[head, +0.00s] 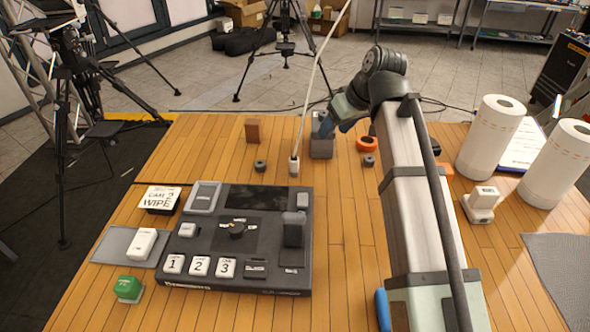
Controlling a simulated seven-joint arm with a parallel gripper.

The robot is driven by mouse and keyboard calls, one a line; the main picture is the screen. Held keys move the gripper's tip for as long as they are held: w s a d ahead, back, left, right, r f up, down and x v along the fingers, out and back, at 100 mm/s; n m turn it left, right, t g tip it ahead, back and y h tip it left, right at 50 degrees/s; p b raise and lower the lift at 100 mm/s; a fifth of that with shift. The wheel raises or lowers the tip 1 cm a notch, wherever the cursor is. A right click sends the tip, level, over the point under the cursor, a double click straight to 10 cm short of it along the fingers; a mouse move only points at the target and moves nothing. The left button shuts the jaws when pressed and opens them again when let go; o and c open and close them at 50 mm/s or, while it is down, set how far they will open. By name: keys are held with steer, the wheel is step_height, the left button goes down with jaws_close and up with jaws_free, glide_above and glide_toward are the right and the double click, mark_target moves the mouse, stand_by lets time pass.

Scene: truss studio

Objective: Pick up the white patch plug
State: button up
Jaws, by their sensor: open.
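The white patch plug (294,167) stands upright on the wooden table, behind the black control panel. A thin pale cable rises from its top and runs up out of the picture. My gripper (326,124) is to the right of the plug and farther back, apart from it. It is open, with nothing visible in it. My arm and the gripper's own body hide part of the jaws. A dark grey block (321,147) stands just below the gripper in the picture, right of the plug.
The control panel (178,278) fills the near middle. Dark rings (260,166) (368,161), an orange roll (367,144) and a brown block (252,131) stand near the plug. Paper towel rolls (490,138) stand at right. The table left of the brown block is clear.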

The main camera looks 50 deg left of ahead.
steer(key=n+h, duration=0.1)
glide_toward(296, 161)
steer(key=r, duration=0.1)
steer(key=x, duration=0.8)
steer(key=shift+w+d+f, duration=0.2)
steer(key=shift+w+d, duration=0.05)
steer(key=shift+w, duration=0.1)
steer(key=shift+n, duration=0.3)
steer(key=shift+s+x, duration=0.2)
steer(key=shift+x, duration=2.5)
steer(key=shift+a, duration=0.1)
steer(key=c, duration=1)
steer(key=shift+r, duration=0.1)
steer(key=shift+c, duration=0.2)
